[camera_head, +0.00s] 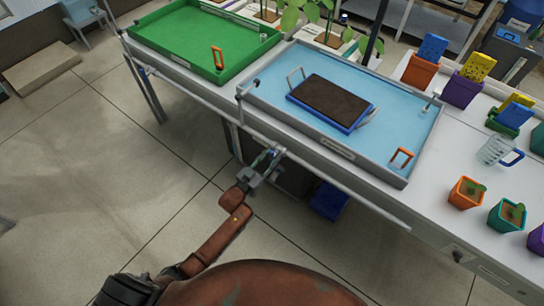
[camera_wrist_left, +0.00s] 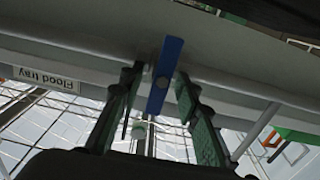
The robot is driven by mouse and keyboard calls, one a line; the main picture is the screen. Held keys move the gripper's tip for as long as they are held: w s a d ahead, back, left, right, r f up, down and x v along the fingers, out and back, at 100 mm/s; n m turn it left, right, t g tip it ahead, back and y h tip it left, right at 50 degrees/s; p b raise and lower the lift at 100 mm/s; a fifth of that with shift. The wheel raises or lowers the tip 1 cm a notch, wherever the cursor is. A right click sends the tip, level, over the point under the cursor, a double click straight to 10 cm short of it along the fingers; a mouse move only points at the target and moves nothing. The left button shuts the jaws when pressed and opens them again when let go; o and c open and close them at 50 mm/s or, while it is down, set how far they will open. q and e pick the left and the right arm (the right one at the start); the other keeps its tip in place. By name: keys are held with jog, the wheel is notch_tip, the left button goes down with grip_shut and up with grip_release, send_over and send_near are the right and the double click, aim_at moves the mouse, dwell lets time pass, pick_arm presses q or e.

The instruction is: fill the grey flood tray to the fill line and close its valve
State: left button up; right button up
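The grey flood tray (camera_head: 362,164) stands on the bench and holds light-blue water (camera_head: 268,87). A blue seedling tray of dark soil (camera_head: 330,97) with wire handles sits in it. An orange-framed marker (camera_head: 401,157) stands in its front right corner; I cannot read the level against it. My left gripper (camera_head: 268,158) is below the bench's front edge. In the left wrist view a blue valve lever (camera_wrist_left: 166,72) shows between the fingers of my left gripper (camera_wrist_left: 158,95), near the "Flood tray" label (camera_wrist_left: 46,79). The fingers are apart, with gaps to the lever. My right gripper is not seen.
A green tray (camera_head: 190,45) stands to the left with another orange marker. Orange and purple pots with sponges, a clear jug (camera_head: 497,151) and small seedling pots (camera_head: 467,192) are at the right. A rail runs along the bench front.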

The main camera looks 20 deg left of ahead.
pick_arm(q)
jog(key=shift+c, duration=0.2)
grip_shut()
jog(key=shift+a+r+n+p, duration=0.1)
jog(key=shift+r+n+p, duration=0.1)
jog(key=shift+n+p, duration=0.5)
jog(key=shift+f+n, duration=0.2)
jog(key=shift+n, duration=0.4)
jog(key=shift+o, duration=0.2)
grip_release()
